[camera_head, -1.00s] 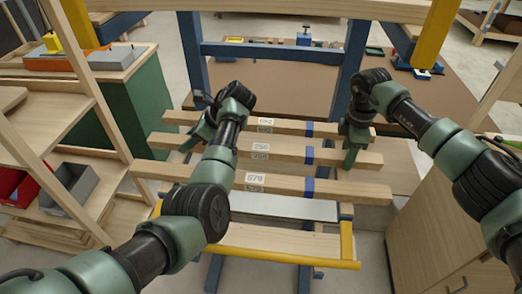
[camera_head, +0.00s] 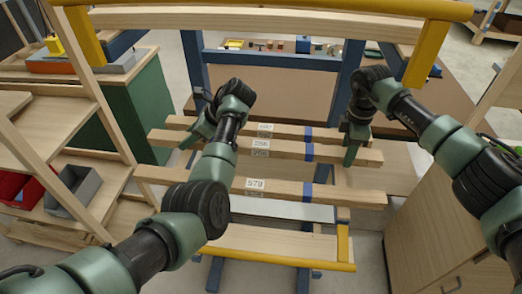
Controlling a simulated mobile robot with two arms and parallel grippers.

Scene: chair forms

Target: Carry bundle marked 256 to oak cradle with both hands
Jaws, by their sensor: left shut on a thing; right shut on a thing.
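The bundle marked 256 (camera_head: 285,150) is the middle one of three long pale wooden bundles with blue bands, lying crosswise. My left gripper (camera_head: 190,143) is shut on its left part; the fingertips are partly hidden by the wrist. My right gripper (camera_head: 350,155) is shut on it near the right end. The bundle is roughly level and looks slightly raised, overlapping the far bundle in view. Wooden beams with yellow ends show at the top (camera_head: 260,24) and below in front (camera_head: 275,240); I cannot tell which is the oak cradle.
The far bundle (camera_head: 285,130), its label partly hidden, and the bundle marked 579 (camera_head: 280,188) lie close on either side. A wooden shelf with grey (camera_head: 75,190) and red bins stands left. A wooden cabinet (camera_head: 445,220) stands right.

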